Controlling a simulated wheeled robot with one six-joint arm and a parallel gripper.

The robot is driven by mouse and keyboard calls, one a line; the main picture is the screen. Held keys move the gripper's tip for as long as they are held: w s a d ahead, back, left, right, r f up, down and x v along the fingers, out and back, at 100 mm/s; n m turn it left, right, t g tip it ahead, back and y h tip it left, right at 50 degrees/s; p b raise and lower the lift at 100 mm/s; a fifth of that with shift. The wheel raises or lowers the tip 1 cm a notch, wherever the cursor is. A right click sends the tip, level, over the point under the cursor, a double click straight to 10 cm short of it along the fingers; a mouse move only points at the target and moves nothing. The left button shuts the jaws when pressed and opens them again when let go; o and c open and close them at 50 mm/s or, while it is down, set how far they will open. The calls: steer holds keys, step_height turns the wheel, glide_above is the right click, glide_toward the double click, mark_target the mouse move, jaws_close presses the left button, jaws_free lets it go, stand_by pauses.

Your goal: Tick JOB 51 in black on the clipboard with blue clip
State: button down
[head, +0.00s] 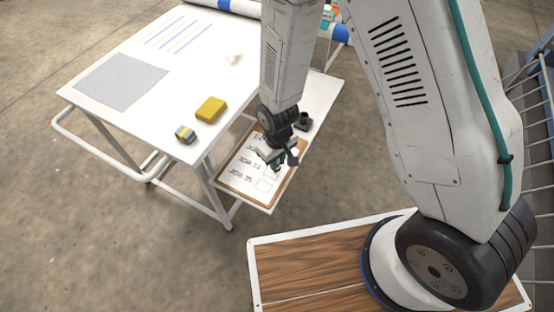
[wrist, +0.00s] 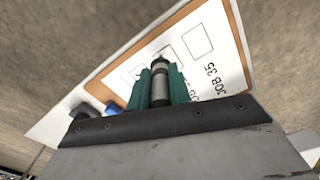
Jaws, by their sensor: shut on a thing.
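My gripper (head: 287,158) is shut on a marker, seen in the wrist view as a grey and dark cylinder (wrist: 160,84) between teal fingers. Its tip points at the sheet, over or close to an empty-looking box beside the JOB 35 box; contact cannot be told. The clipboard (head: 222,181) is a brown board with a white sheet, lying on the low shelf. The JOB 35 line (wrist: 208,82) and its empty box (wrist: 198,39) are clear in the wrist view. The blue clip (wrist: 112,107) shows partly behind my gripper.
A dark cup (head: 303,122) stands on the shelf beyond the clipboard. The white table (head: 150,55) to the left bears a yellow block (head: 210,109), a small grey-and-yellow item (head: 185,134) and a grey sheet (head: 121,81). Its edge rises beside the shelf.

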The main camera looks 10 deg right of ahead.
steer(key=shift+r, duration=3)
steer(key=shift+w+r, duration=0.1)
steer(key=w+d+r+m, duration=0.3)
steer(key=w+d+m, duration=0.3)
steer(key=w+d, duration=0.8)
steer(key=d, duration=0.4)
steer(key=shift+w, duration=0.3)
